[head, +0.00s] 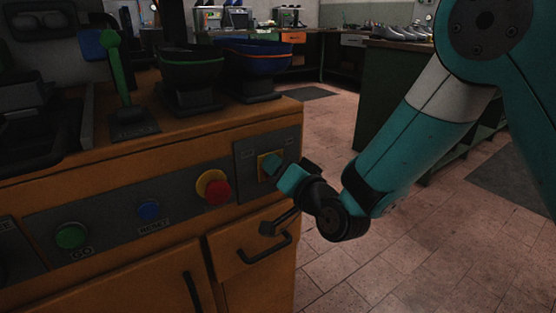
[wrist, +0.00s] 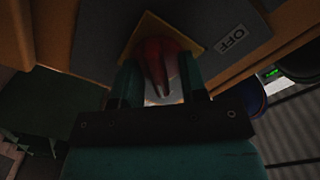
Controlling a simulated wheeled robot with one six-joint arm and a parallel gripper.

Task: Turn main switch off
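The main switch is a red knob (wrist: 157,60) on a yellow square plate (wrist: 192,38), with an "OFF" label (wrist: 231,40) to its right in the wrist view. In the head view the yellow plate (head: 266,160) sits at the right end of the cabinet's grey panel, and my gripper hides the knob. My gripper (head: 280,168) is at the switch. In the wrist view its two teal fingers (wrist: 160,82) stand on either side of the knob. A light gap shows between them, so they look apart; firm contact with the knob is not visible.
Left of the switch on the panel are a red mushroom button (head: 217,191), a blue reset button (head: 149,209) and a green GO button (head: 72,235). A drawer handle (head: 265,250) juts out just below my gripper. A green lever (head: 119,75) and bowl-like holders (head: 190,78) stand on top.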

